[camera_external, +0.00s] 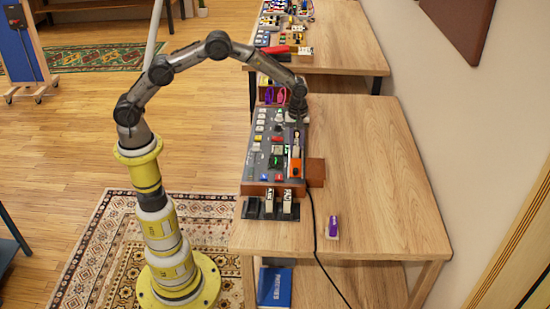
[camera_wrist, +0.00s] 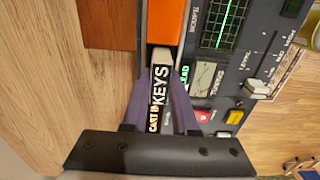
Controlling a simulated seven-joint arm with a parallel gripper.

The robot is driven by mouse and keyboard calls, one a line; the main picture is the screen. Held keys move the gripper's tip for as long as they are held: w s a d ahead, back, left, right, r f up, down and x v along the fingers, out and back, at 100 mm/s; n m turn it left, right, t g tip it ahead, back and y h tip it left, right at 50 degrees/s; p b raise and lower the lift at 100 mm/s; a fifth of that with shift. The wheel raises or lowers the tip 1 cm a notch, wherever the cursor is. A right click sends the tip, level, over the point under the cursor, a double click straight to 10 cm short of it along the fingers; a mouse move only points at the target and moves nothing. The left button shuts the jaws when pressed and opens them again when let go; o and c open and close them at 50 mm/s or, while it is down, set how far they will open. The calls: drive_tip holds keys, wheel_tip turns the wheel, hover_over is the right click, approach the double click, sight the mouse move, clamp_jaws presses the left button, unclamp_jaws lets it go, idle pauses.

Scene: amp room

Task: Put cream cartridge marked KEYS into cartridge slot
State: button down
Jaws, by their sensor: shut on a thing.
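The cream cartridge marked KEYS (camera_wrist: 159,90) is between the purple fingers of my gripper (camera_wrist: 161,78) in the wrist view, its black label facing the camera. My gripper is shut on it. The cartridge lies in line with a narrow channel on the edge of the grey console (camera_wrist: 238,75), its cream far end close to an orange block (camera_wrist: 166,22). I cannot tell whether it touches the block or how deep it sits. In the external view my gripper (camera_external: 297,118) is over the upper right of the console (camera_external: 257,160), above the orange block (camera_external: 295,166).
A black rack (camera_external: 252,209) with cartridges stands at the console's front. A purple-labelled cartridge (camera_external: 333,226) lies on the wooden table (camera_external: 375,170). A brown block (camera_external: 315,172) adjoins the console's right side. A black cable (camera_external: 316,245) crosses the table. The table's right side is clear.

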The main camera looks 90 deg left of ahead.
drive_tip(key=c, duration=0.6)
unclamp_jaws()
drive_tip(key=shift+o, duration=0.2)
drive_tip(key=o, duration=0.4)
drive_tip(key=shift+c, duration=0.2)
drive_tip(key=shift+r, duration=3.5)
